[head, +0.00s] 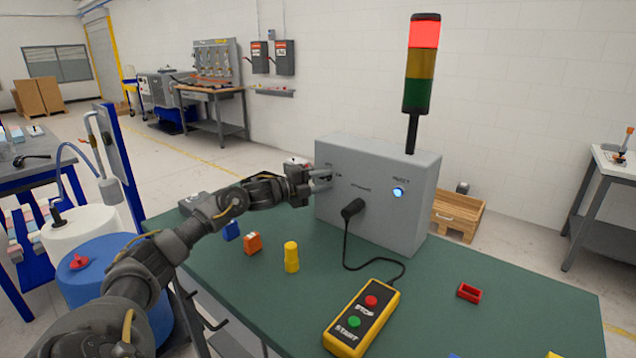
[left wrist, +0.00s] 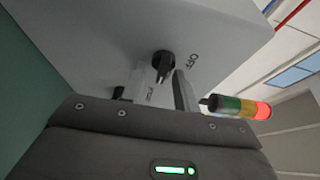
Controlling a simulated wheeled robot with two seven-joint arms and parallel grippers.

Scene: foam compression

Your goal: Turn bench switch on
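The grey control box (head: 362,200) stands on the green table. Its bench switch, a black rotary knob (left wrist: 163,64), shows in the left wrist view with "OFF" lettering to its right. My left gripper (head: 324,180) is at the left part of the box front and hides the knob in the head view. In the left wrist view its two fingers (left wrist: 165,88) are apart, one to each side of the knob's lower part, with a gap between them. Whether they touch the knob cannot be told. The right gripper is not in view.
A signal tower (head: 422,65) on the box glows red at the top. A blue-lit button (head: 398,193) is at the right of the box front. A yellow start/stop pendant (head: 362,318), with a cable to the box, and small coloured blocks (head: 291,257) lie on the table (head: 440,280).

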